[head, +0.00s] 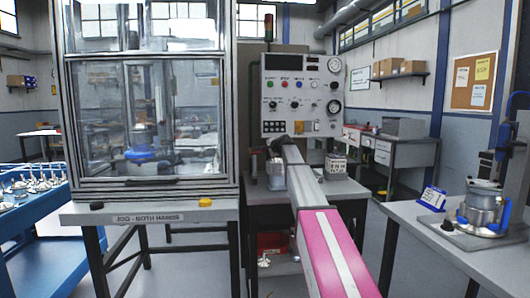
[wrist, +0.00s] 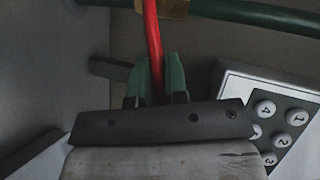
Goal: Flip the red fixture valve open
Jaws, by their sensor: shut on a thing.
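In the wrist view a red valve lever (wrist: 153,38) runs down from a brass-coloured valve body (wrist: 173,7) at the top edge. A dark green pipe (wrist: 265,15) runs out from the valve to the right. My gripper (wrist: 157,78) has its green fingers on either side of the lower end of the lever and is shut on it. The lever's lowest end is hidden between the fingers. In the head view my arm reaches to the stand under the control panel (head: 300,95). The valve and lever cannot be made out there.
In the head view, a glazed test cabinet (head: 148,184) stands left, and a bench (head: 440,240) with a clamped metal housing (head: 482,210) stands right. A blue cart (head: 35,235) is far left.

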